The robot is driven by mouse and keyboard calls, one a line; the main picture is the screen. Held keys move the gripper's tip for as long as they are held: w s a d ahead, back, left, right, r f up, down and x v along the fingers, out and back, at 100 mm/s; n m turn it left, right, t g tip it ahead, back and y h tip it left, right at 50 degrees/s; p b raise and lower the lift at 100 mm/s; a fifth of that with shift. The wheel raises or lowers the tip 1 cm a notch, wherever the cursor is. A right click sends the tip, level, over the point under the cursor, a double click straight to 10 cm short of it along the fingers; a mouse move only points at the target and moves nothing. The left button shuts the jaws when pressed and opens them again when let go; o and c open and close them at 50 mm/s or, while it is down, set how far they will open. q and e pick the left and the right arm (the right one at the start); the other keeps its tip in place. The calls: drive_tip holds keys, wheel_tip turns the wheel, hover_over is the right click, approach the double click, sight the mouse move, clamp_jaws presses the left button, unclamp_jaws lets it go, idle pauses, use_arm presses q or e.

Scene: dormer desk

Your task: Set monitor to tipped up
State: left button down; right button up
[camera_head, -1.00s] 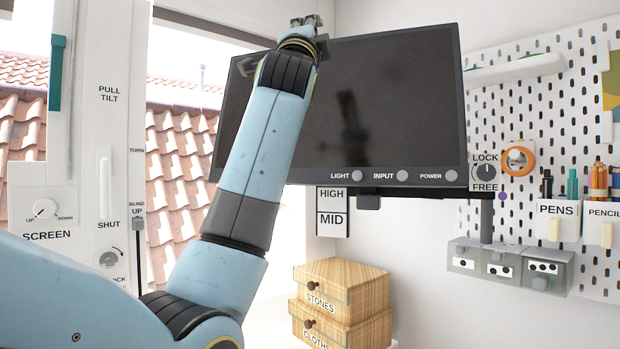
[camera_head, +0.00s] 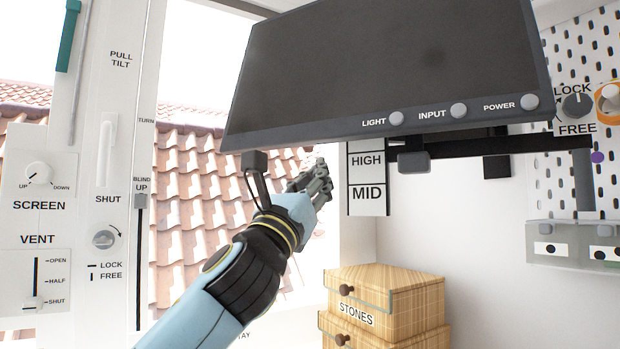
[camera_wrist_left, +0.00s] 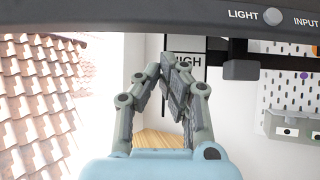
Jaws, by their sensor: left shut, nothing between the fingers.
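The monitor (camera_head: 390,70) is a wide dark screen on a black wall arm (camera_head: 470,145). Its lower bezel has LIGHT, INPUT and POWER buttons and slants up to the right in the head view; its top edge is partly cut off. I cannot tell its exact tilt. My left gripper (camera_head: 322,172) is shut and empty, below the monitor's lower edge toward its left end. In the left wrist view the gripper (camera_wrist_left: 173,62) points up under the bezel (camera_wrist_left: 150,14), in front of the HIGH sign. No contact with the monitor is visible. My right gripper is out of view.
A LOCK/FREE knob (camera_head: 577,106) is on the pegboard at right. A HIGH/MID sign (camera_head: 367,178) hangs under the monitor. Wooden drawers (camera_head: 390,310) stand below; window controls (camera_head: 40,180) are at left.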

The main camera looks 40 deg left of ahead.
use_arm(q)
drive_tip(key=r+p, duration=0.1)
drive_tip(key=w+r+p, duration=0.1)
drive_tip(key=r, duration=0.2)
drive_tip(key=shift+w+a+p, duration=0.1)
drive_tip(key=shift+w+p, duration=0.25)
drive_tip(key=shift+p, duration=0.05)
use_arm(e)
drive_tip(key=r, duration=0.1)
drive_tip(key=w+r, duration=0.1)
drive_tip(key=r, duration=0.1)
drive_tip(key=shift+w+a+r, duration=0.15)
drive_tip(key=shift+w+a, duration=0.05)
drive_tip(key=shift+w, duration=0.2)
use_arm(q)
drive_tip(key=shift+f, duration=0.1)
